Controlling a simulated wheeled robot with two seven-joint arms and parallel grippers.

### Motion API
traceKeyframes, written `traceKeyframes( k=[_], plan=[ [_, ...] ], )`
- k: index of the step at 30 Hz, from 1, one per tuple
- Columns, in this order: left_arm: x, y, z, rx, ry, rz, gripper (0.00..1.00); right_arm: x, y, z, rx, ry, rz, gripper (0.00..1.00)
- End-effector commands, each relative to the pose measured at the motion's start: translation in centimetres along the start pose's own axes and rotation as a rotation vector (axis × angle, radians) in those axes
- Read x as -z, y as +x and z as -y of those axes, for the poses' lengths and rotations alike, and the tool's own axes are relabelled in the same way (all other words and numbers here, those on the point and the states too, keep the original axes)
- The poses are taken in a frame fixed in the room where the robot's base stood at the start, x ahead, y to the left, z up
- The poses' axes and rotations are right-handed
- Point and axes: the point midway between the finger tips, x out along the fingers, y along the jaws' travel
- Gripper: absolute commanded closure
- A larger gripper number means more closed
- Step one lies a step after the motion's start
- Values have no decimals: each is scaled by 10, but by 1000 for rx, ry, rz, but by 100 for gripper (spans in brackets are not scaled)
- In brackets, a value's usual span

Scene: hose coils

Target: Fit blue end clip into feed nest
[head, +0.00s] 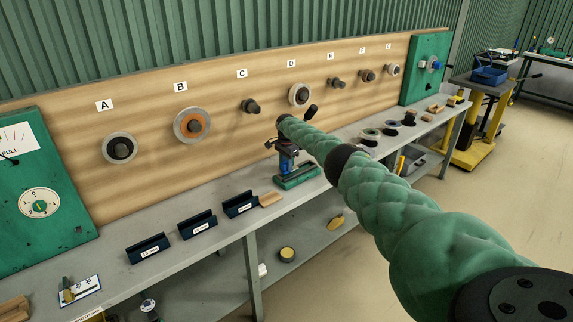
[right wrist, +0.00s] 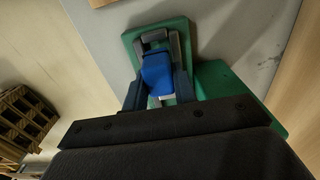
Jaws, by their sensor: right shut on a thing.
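My right gripper (right wrist: 160,88) is shut on a blue block-shaped piece, the blue end clip (right wrist: 157,74), which sits between its two dark fingers. Below it is a green-based fixture (right wrist: 131,44) on the grey bench; a grey frame shows around the clip. I cannot tell which part is the feed nest, or whether the clip is seated or just above it. My left gripper is out of view.
Several dark labelled holders (head: 148,249) stand along the bench (head: 120,283) to the left of the fixture. A wooden board (head: 60,125) behind carries lettered pegs, some with reels (head: 192,125). Small round parts (head: 370,134) lie to the right.

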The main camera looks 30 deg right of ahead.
Motion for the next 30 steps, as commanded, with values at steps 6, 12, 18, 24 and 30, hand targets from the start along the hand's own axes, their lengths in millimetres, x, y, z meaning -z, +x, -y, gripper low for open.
traceKeyframes(
  k=[6, 12, 18, 24, 30],
  plan=[
    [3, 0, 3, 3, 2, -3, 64, 0, 0, 0, 0, 0, 0, 100],
    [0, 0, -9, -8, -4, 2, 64, 0, 0, 0, 0, 0, 0, 100],
    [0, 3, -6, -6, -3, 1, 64, 0, 3, 0, 0, 0, 0, 100],
    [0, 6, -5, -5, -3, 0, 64, 0, 7, 0, 1, 1, 1, 100],
    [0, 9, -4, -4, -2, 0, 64, 0, 11, 0, 0, 0, 1, 100]
  ],
)
